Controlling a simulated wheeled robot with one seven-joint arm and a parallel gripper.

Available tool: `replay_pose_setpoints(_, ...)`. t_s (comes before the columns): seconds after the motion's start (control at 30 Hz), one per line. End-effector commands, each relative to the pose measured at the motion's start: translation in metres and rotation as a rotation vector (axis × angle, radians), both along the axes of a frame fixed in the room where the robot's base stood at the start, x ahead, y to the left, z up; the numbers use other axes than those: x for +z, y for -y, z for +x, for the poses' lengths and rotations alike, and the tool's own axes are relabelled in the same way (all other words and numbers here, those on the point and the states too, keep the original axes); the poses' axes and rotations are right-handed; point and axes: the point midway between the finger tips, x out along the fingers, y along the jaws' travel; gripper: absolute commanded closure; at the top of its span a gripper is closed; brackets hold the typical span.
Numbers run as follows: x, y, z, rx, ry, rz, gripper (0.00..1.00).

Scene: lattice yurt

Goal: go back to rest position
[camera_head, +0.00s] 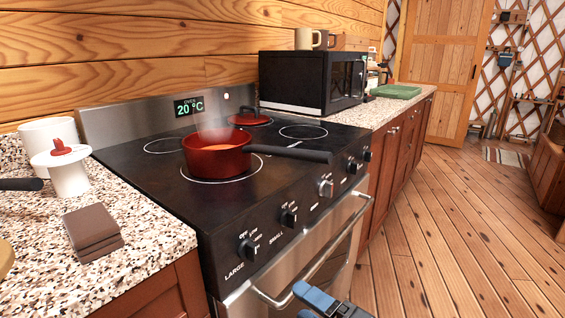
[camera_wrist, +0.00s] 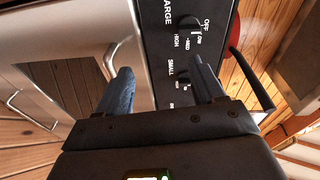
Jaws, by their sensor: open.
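My gripper (camera_head: 318,300) shows at the bottom edge of the head view, low in front of the stove's oven door handle. In the wrist view my gripper (camera_wrist: 163,88) is open, its two blue fingers apart with nothing between them. Past the fingers is the stove's control panel (camera_wrist: 165,45) with its knobs. In the head view the stove (camera_head: 150,185) has a row of knobs along its front edge. A red pot (camera_head: 215,160) with a dark handle stands on a front burner, with faint steam above it.
A red lid (camera_head: 250,118) lies on a back burner. A black microwave (camera_head: 300,85) stands on the counter beyond. Brown folded cloths or blocks (camera_head: 92,232) and a white canister (camera_head: 70,178) are on the left counter. The wooden floor (camera_head: 460,220) at right is clear.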

Motion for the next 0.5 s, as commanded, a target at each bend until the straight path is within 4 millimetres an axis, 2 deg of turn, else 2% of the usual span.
replay_pose_setpoints(0.03, -0.011, 0.01, -0.017, -0.045, -0.009, -0.044, 0.32)
replay_pose_setpoints(0.1, -0.027, 0.024, -0.039, -0.111, -0.005, -0.117, 0.32)
replay_pose_setpoints(0.23, -0.047, 0.052, -0.083, -0.216, 0.009, -0.264, 0.32)
replay_pose_setpoints(0.37, -0.055, 0.079, -0.13, -0.303, 0.032, -0.42, 0.32)
replay_pose_setpoints(0.5, -0.051, 0.106, -0.182, -0.373, 0.067, -0.598, 0.32)
